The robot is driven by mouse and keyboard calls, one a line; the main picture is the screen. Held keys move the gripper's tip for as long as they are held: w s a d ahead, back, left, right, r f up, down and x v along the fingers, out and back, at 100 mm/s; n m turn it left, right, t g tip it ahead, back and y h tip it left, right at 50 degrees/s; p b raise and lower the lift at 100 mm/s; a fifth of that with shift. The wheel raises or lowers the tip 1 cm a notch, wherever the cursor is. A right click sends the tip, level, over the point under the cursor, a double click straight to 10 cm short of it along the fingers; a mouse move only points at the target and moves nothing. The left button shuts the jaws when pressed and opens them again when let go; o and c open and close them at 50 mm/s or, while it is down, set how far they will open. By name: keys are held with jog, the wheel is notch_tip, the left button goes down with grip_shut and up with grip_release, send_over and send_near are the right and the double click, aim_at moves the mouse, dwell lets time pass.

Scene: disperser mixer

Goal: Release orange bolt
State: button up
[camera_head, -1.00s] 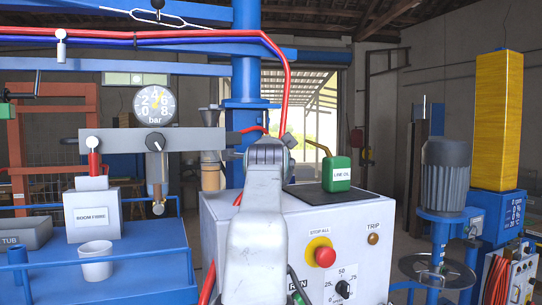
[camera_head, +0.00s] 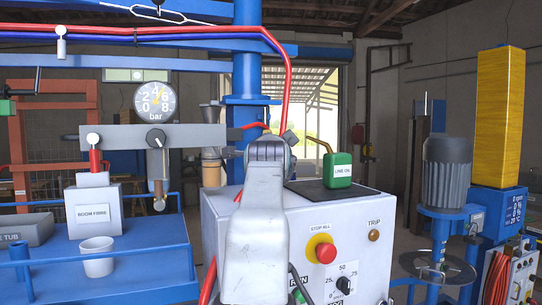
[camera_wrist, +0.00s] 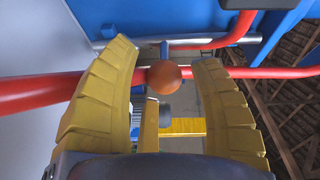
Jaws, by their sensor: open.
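In the wrist view an orange ball-shaped knob (camera_wrist: 164,77), apparently the orange bolt, shows between the two yellow fingers of my gripper (camera_wrist: 165,56). The fingers are open, with a gap on each side of the knob. A short blue-grey stem shows just above it. How deep the knob lies between the fingers I cannot tell. In the head view my pale arm link covers the middle, and neither my gripper nor the orange knob is visible.
Red pipes (camera_wrist: 35,92) cross behind the knob in the wrist view. In the head view a control box (camera_head: 345,225) with a red stop button (camera_head: 326,253) stands right of my arm. A blue bench (camera_head: 120,270) with a white cup (camera_head: 97,257) is at left.

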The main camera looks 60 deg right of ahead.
jog(key=v, duration=1.1)
jog(key=shift+a, duration=0.1)
dwell(0.5)
